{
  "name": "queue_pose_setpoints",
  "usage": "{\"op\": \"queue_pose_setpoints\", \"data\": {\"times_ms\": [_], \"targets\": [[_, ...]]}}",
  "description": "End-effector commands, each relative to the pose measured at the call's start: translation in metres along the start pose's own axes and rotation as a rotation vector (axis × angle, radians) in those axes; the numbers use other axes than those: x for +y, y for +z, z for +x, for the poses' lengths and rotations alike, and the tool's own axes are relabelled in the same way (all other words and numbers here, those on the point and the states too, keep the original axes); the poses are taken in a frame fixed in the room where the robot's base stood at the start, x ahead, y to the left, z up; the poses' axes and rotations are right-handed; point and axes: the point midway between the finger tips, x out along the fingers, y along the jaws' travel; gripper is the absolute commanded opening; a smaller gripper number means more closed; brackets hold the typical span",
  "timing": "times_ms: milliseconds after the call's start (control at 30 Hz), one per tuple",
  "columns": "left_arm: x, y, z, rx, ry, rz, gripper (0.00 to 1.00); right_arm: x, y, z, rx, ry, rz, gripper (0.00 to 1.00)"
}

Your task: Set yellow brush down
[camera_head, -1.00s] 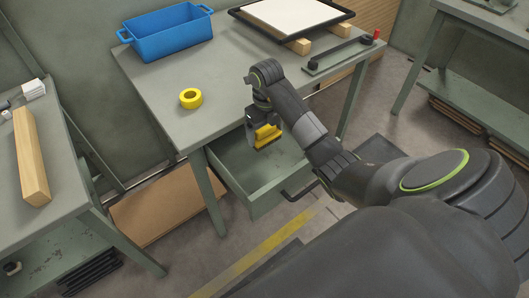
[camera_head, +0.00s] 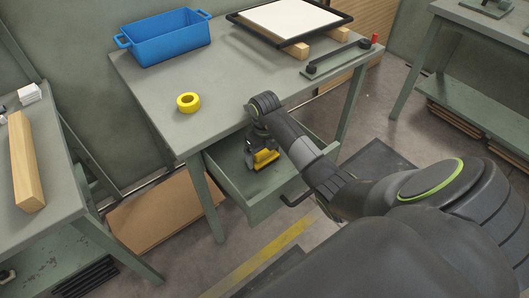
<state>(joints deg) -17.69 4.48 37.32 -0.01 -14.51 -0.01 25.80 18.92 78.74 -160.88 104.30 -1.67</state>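The yellow brush (camera_head: 264,158) is in the head view, inside or just above the open drawer (camera_head: 266,210) of the middle table. My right gripper (camera_head: 259,150) points down over the drawer with the brush at its fingertips. The fingers look closed around the brush, though they are small and dark. I cannot tell whether the brush touches the drawer floor. My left gripper is not in view.
A yellow tape roll (camera_head: 188,102) and a blue bin (camera_head: 165,42) stand on the middle table (camera_head: 150,85). A framed white panel (camera_head: 290,18) rests on wooden blocks at the back. A wooden beam (camera_head: 26,165) lies on the left bench.

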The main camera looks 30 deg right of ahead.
Motion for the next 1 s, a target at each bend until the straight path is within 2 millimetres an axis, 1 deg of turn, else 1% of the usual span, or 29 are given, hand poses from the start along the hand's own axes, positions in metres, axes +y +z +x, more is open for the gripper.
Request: {"op": "queue_pose_setpoints", "data": {"times_ms": [67, 267, 367, 433, 567, 633, 733, 767, 800, 1000], "targets": [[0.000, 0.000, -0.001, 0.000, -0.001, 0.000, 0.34, 0.000, 0.000, 0.000, 0.001, 0.000, 0.000, 1.00], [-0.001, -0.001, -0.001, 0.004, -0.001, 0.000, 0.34, 0.000, 0.000, -0.001, 0.001, 0.000, 0.000, 1.00], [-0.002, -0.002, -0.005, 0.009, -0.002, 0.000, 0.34, 0.000, 0.000, -0.005, 0.000, 0.000, 0.000, 1.00], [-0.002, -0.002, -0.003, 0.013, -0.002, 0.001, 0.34, -0.001, 0.000, -0.011, -0.001, -0.001, 0.000, 1.00], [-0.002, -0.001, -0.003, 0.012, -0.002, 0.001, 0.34, -0.001, 0.001, -0.036, -0.004, -0.002, -0.002, 1.00], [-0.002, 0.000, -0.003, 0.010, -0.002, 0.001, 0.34, -0.001, 0.002, -0.053, -0.006, -0.003, -0.001, 1.00], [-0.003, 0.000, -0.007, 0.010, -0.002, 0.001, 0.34, -0.001, 0.001, -0.080, -0.005, -0.003, 0.000, 1.00], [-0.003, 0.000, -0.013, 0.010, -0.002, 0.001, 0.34, 0.000, 0.000, -0.087, -0.001, -0.001, 0.000, 1.00], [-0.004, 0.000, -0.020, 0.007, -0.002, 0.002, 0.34, 0.000, 0.000, -0.093, 0.001, 0.000, 0.001, 1.00], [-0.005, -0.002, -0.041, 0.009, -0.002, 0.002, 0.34, 0.000, 0.000, -0.113, 0.001, 0.000, 0.001, 1.00]]}}
